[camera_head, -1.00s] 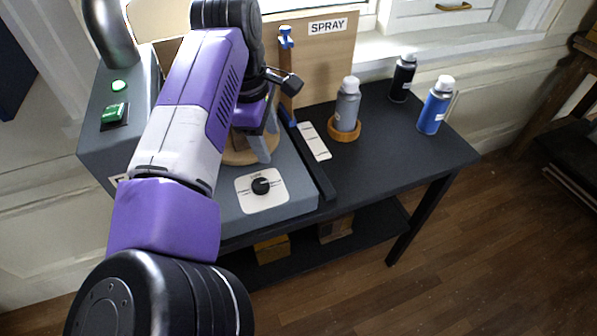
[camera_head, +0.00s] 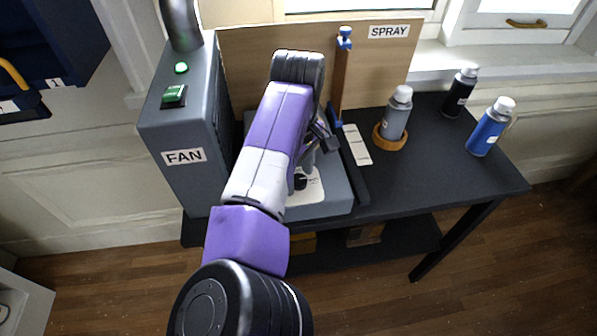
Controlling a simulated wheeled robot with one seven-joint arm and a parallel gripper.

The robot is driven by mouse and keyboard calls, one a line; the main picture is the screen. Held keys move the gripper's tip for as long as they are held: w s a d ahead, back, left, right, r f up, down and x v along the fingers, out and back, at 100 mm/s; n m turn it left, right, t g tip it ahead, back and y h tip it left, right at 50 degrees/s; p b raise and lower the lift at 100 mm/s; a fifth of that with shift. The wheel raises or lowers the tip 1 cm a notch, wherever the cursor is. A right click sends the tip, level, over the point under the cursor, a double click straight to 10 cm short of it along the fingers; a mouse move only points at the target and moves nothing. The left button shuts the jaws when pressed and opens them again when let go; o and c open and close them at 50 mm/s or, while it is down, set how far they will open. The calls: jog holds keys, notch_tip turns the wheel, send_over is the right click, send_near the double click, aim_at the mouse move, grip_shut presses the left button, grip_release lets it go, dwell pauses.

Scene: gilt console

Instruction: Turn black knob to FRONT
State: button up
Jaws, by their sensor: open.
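The black knob (camera_head: 300,181) sits on a white plate (camera_head: 313,189) on top of the low grey base of the fan unit. My arm hides the plate's left part, and the plate's markings cannot be read, so the knob's pointing direction is unclear. My gripper (camera_head: 306,160) is mostly hidden behind my purple arm. Its grey fingers show just above the knob in the picture, open, with nothing seen between them. I cannot tell whether they touch the knob.
The grey FAN housing (camera_head: 185,130) with a lit green switch (camera_head: 174,96) stands left. A grey spray can (camera_head: 395,116) sits in a wooden ring (camera_head: 389,139). Black (camera_head: 460,92) and blue (camera_head: 489,130) cans stand right. The dark table's (camera_head: 430,165) front right is clear.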

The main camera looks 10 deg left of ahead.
jog(key=shift+f, duration=0.1)
grip_shut()
